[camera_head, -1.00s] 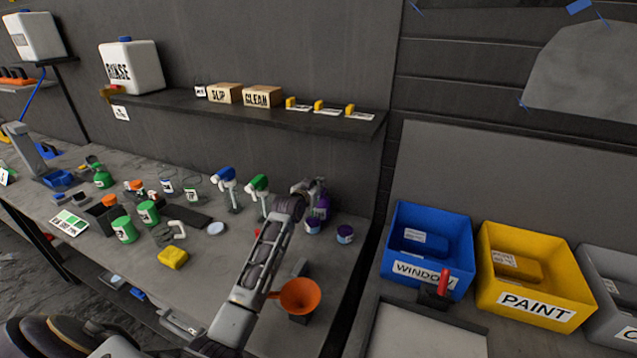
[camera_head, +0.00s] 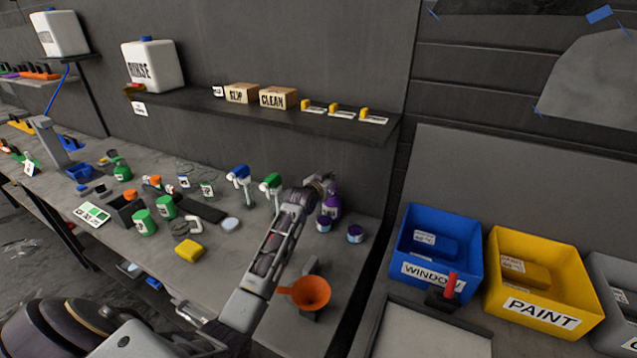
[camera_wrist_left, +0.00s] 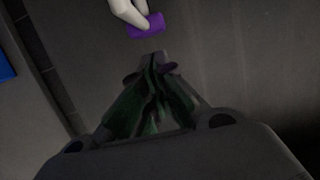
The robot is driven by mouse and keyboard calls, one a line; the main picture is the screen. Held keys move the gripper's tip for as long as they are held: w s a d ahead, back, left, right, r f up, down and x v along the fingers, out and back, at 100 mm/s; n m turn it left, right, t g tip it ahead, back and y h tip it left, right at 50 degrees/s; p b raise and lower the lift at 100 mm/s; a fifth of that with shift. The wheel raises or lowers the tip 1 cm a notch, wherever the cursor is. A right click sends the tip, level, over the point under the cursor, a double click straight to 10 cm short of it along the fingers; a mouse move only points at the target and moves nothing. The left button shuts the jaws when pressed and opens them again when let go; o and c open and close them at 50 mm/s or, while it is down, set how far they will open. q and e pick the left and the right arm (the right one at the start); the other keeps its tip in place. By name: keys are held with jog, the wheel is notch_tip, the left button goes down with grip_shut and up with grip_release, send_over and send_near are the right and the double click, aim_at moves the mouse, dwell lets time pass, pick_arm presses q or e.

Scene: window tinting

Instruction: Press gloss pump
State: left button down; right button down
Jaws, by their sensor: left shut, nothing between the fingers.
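A purple bottle (camera_head: 332,208) stands near the back right of the workbench, partly hidden by my left gripper. Its label is too small to read, so I cannot confirm that it is the gloss pump. In the left wrist view a white pump head (camera_wrist_left: 130,10) with a purple collar (camera_wrist_left: 146,26) shows just beyond my fingertips. My left gripper (camera_head: 324,184) is at the top of the purple bottle in the head view. In the wrist view its fingers (camera_wrist_left: 157,62) are together and empty, and a small gap shows between them and the collar. My right gripper is out of view.
Spray bottles with blue (camera_head: 239,172) and green (camera_head: 272,181) heads stand left of my arm. A small purple-lidded jar (camera_head: 355,233) stands at the right. An orange funnel (camera_head: 311,292) is near the front. A shelf (camera_head: 230,108) runs above the bench.

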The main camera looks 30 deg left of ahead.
pick_arm(q)
jog(key=shift+r+p, duration=0.35)
jog(key=shift+r, duration=0.3)
jog(key=shift+s, duration=0.35)
jog(key=shift+b+v, duration=0.45)
jog(key=shift+v, duration=0.8)
jog(key=v, duration=0.6)
jog(key=shift+s+b, duration=0.4)
jog(key=shift+b, duration=0.05)
jog(key=shift+d, duration=0.1)
